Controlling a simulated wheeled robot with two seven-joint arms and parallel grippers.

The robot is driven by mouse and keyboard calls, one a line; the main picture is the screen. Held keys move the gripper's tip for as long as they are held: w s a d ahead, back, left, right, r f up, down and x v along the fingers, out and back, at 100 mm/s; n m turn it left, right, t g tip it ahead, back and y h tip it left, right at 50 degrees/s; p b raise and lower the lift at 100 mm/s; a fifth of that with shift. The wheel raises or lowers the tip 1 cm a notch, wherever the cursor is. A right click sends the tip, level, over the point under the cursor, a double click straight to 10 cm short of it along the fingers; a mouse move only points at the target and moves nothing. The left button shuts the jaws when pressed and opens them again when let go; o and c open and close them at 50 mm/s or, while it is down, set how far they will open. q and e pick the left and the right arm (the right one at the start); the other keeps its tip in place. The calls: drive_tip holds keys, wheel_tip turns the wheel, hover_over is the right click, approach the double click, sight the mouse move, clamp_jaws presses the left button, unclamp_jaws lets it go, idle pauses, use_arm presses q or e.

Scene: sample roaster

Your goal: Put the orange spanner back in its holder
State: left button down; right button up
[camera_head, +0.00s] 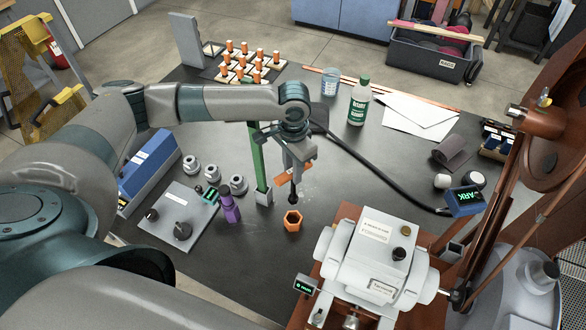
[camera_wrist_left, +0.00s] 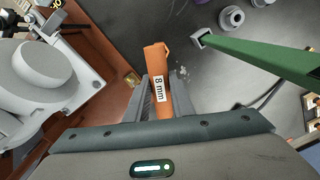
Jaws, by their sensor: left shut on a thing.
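The orange spanner, marked 8 mm (camera_wrist_left: 158,85), is held in my left gripper (camera_wrist_left: 161,100). In the head view the spanner (camera_head: 284,174) sticks out to the left from between the fingers, tilted and above the table. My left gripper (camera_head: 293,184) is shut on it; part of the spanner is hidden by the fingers. An orange hexagonal open holder (camera_head: 292,221) stands on the table just below and nearer than the gripper, apart from the spanner. It looks empty. My right gripper is not visible.
A tall green bar (camera_head: 259,165) stands close left of the gripper. A purple piece (camera_head: 230,208) and grey collars (camera_head: 238,184) are further left. The roaster (camera_head: 370,250) stands at the lower right. A black hose (camera_head: 375,165) crosses behind. The table right of the gripper is fairly clear.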

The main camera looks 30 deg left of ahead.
use_arm(q)
drive_tip(key=shift+r+p, duration=0.2)
drive_tip(key=shift+p, duration=0.25)
drive_tip(key=shift+f, duration=0.15)
wheel_tip(320, 180, down, 5)
drive_tip(key=shift+f+b, duration=0.1)
drive_tip(key=shift+b, duration=0.2)
drive_tip(key=shift+f, duration=0.35)
drive_tip(key=shift+f, duration=0.15)
